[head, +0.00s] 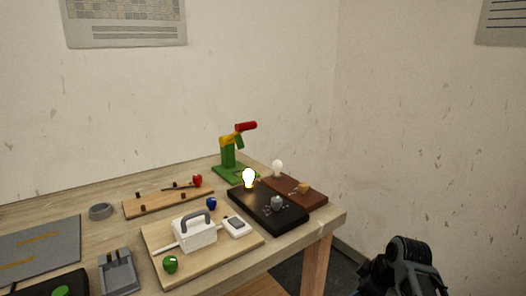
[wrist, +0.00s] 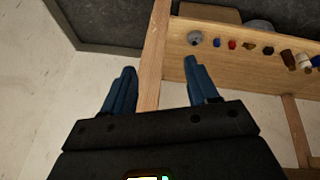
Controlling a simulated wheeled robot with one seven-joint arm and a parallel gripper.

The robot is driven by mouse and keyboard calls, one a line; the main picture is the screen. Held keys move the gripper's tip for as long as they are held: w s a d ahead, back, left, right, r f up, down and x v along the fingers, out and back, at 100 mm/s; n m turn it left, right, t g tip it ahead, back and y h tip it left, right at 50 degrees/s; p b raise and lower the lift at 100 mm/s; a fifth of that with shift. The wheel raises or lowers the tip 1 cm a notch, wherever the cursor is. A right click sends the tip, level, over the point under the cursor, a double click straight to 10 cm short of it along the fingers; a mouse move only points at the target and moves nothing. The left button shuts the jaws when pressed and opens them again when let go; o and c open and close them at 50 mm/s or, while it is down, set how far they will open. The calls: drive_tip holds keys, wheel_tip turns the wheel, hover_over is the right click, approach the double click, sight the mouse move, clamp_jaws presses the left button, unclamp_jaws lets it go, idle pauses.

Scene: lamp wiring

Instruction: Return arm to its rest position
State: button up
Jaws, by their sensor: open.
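My gripper (wrist: 159,66) shows in the wrist view with its two blue fingers wide apart and nothing between them. A wooden table leg or beam shows behind the gap. In the head view a dark part of my arm (head: 404,268) is at the lower right, off the table's right side and clear of it. A glowing bulb (head: 249,178) stands on the black board (head: 262,208). A pale bulb (head: 278,168) stands on the red-brown board (head: 313,199) behind it.
The wooden table (head: 334,217) ends left of my arm. The floor and wall at right look free.

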drive_tip(key=s+f+m+t+h, duration=0.1)
drive_tip(key=s+f+m, duration=0.1)
drive_tip(key=s+f, duration=0.4)
drive_tip(key=s+f+m+t+h, duration=0.1)
drive_tip(key=s+f, duration=0.3)
drive_tip(key=s, duration=0.4)
drive_tip(key=s+a+m+t, duration=0.1)
drive_tip(key=s+m+t, duration=0.15)
drive_tip(key=s, duration=1.35)
drive_tip(key=s+a+r+m+t, duration=0.3)
drive_tip(key=s+r+m+t, duration=0.1)
drive_tip(key=s+r, duration=1.9)
wheel_tip(320, 180, up, 4)
drive_tip(key=shift+a+f+m+t, duration=0.25)
drive_tip(key=shift+m+t, duration=0.1)
drive_tip(key=shift+t, duration=0.5)
